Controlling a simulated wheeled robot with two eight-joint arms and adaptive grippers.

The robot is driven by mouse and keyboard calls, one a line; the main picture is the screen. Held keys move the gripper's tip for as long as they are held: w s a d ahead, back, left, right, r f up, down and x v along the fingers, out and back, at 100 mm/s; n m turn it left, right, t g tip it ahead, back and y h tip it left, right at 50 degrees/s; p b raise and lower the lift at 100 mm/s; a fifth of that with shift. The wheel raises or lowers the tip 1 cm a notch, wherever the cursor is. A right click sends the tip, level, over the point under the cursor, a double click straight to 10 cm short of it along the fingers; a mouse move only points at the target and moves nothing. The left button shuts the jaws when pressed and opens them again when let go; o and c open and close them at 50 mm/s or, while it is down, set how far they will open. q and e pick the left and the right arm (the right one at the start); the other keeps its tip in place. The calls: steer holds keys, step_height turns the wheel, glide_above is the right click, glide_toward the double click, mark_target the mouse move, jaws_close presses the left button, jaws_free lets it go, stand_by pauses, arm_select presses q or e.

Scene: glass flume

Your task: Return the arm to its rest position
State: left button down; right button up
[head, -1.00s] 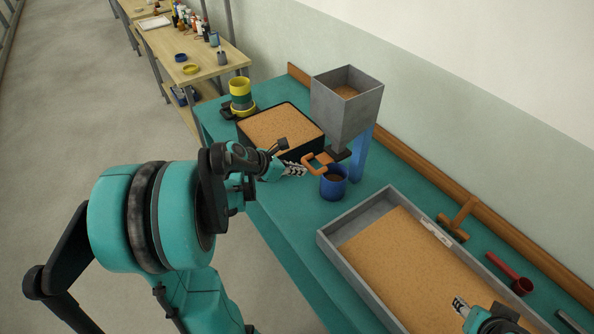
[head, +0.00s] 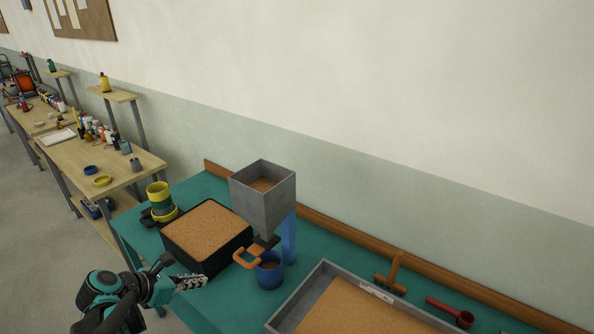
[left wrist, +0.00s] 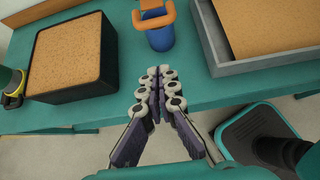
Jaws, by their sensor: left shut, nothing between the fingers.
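My left gripper (head: 190,282) is low in the head view, in front of the black sand tray and left of the blue cup. In the left wrist view the same gripper (left wrist: 158,78) has its fingers together with nothing between them, at the front edge of the teal table (left wrist: 115,113). It touches no object that I can see. My right gripper does not show now.
A black tray of sand (head: 178,250), a grey hopper (head: 262,208) with an orange handle (head: 243,260), a blue cup (head: 270,276) and a grey sand tray (head: 290,308) stand on the table. A wooden T-shaped tool (head: 391,275) and red scoop (head: 450,311) lie right.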

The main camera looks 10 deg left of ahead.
arm_select(q)
steer(key=s+d+f+m+g+y+b, duration=0.1)
steer(key=s+d+m, duration=0.3)
steer(key=d+m, duration=0.6)
steer(key=s+d+f+m+g+y+b, duration=0.1)
steer(key=d+m, duration=0.9)
steer(key=m, duration=1.1)
steer(key=s+y+b, duration=0.1)
steer(key=s+y, duration=0.1)
steer(key=s, duration=0.1)
steer(key=shift+f, duration=0.4)
